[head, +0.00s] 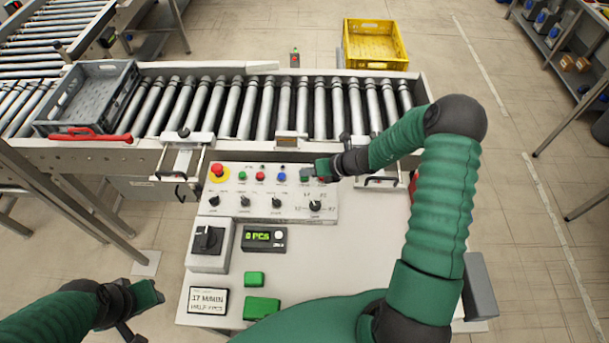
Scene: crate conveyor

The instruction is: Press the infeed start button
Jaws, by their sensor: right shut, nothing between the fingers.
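The white control panel (228,203) sits on the table in front of the conveyor. Its upper row has a red mushroom button on yellow (217,171), a green button (242,176), a red button (260,177) and a blue button (281,177). The labels are too small to read, so I cannot tell which is the infeed start button. My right gripper (319,170) is shut and empty over the panel's upper right, right of the blue button. It hides part of the panel there; contact cannot be told. My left gripper (150,293) is low at the left, away from the panel.
The roller conveyor (258,108) runs behind the panel, with a grey crate (119,80) at its left. A yellow crate (374,43) stands beyond it. A rotary switch box (208,244), counter display (264,238) and green blocks (262,308) occupy the table's left.

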